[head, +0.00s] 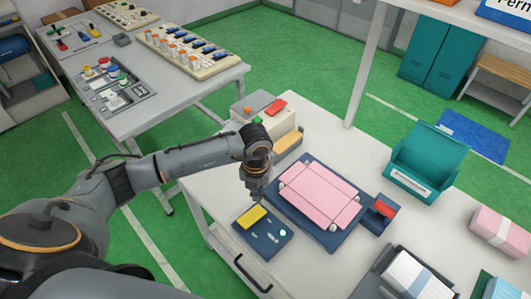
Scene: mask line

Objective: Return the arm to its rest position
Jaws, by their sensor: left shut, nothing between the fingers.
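My left arm reaches in from the left over the near white table (318,269). My left gripper (257,197) points down above the table and is shut and empty. It is just above a dark blue panel (275,243) with a yellow block and a pale green round button on it. A flat pink box blank (318,193) lies on a dark blue plate to the right of the gripper. My right gripper is not in view.
A teal open box (429,159), pink packs (500,232) and white packs (405,278) stand at the right of the table. A beige box (271,129) stands behind the gripper. Another table (185,96) with trays of parts is at the back left.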

